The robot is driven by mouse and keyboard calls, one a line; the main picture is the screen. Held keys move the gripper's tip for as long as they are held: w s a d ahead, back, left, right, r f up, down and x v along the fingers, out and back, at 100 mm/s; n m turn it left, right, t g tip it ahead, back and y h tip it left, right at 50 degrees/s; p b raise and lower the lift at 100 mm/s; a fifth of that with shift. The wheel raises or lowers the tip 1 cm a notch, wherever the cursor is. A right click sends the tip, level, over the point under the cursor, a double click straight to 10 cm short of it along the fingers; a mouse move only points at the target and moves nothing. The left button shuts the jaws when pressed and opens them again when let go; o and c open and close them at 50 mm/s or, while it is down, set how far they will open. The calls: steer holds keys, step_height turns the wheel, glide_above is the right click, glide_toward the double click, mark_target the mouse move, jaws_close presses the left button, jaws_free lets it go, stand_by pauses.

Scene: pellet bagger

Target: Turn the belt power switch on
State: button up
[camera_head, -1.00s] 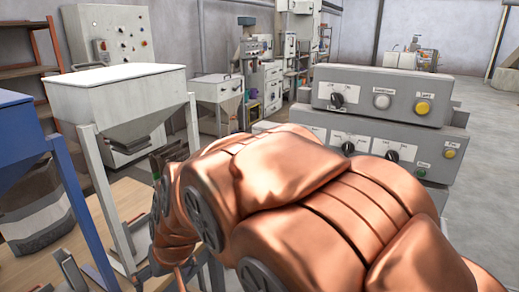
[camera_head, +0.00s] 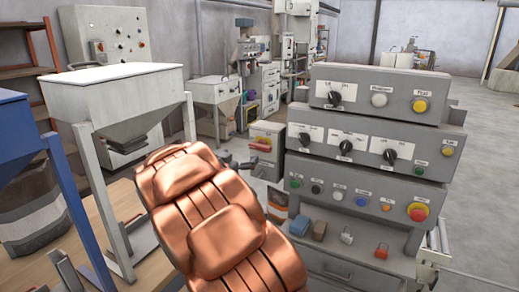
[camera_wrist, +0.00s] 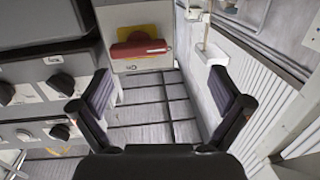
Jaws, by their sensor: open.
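A red handle on a yellow plate (camera_head: 264,139) sits on the front of a grey box (camera_head: 265,162) behind and left of the control panel. In the wrist view the red handle (camera_wrist: 138,48) lies across its yellow plate, roughly level, on the grey box ahead. The panel also carries several black rotary switches (camera_head: 334,98); their labels are too small to read, so I cannot tell which control is named for the belt. My gripper (camera_wrist: 160,100) is open and empty, short of the red handle and touching nothing. It shows small and dark in the head view (camera_head: 240,162).
The stacked control panel (camera_head: 375,135) stands right of my arm, with a red mushroom button (camera_head: 418,211) and small padlocks below. In the wrist view its knobs (camera_wrist: 58,132) are near my left finger, and a white ribbed surface (camera_wrist: 270,110) is near the right.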

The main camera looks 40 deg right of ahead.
mark_target(258, 149)
steer(key=shift+m+g+h, duration=0.4)
steer(key=shift+g+h, duration=0.2)
steer(key=shift+g, duration=0.2)
steer(key=shift+w+d+p, duration=0.2)
steer(key=shift+d+p, duration=0.6)
steer(key=shift+d, duration=3.85)
steer(key=c, duration=0.9)
